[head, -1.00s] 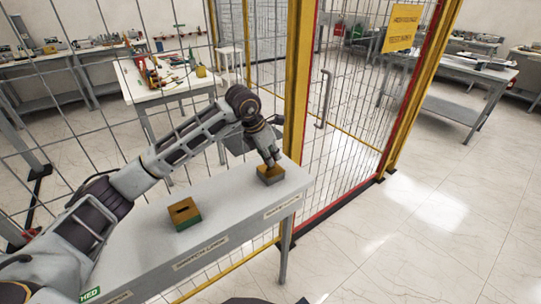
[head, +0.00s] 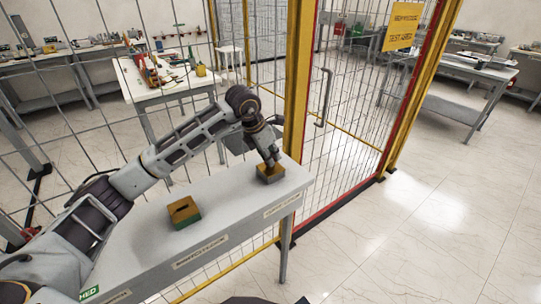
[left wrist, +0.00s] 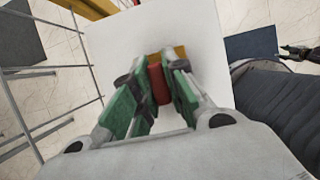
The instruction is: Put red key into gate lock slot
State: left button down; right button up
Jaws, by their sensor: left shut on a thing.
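My left gripper (head: 271,163) is at the brass-topped lock block (head: 271,177) at the right end of the grey bench (head: 236,205). In the left wrist view the left gripper (left wrist: 163,75) is shut on the red key (left wrist: 159,86). The key's far end is at the block's yellow top (left wrist: 177,52); I cannot tell whether it is inside the slot, which the fingers hide. A second lock block (head: 184,212), brass on top with a green side and a dark, empty slot, sits further left. What looks like my right gripper (left wrist: 300,50) shows at the right edge of the wrist view.
A wire mesh fence with a yellow post (head: 297,85) stands right behind the bench. The gate (head: 345,100) has a red frame and a grey handle (head: 324,97). Bench top between the two blocks is clear. Open tiled floor lies to the right.

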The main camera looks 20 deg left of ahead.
pick_arm(q)
jog(key=shift+f+b, duration=0.3)
dwell(0.7)
jog(key=c, duration=1.4)
grip_release()
jog(key=shift+o, duration=0.2)
jog(key=v, duration=1.2)
jog(key=shift+r, duration=0.1)
notch_tip(320, 180, up, 9)
jog(key=p, duration=0.9)
jog(key=shift+r+p, duration=0.5)
jog(key=shift+p, duration=0.1)
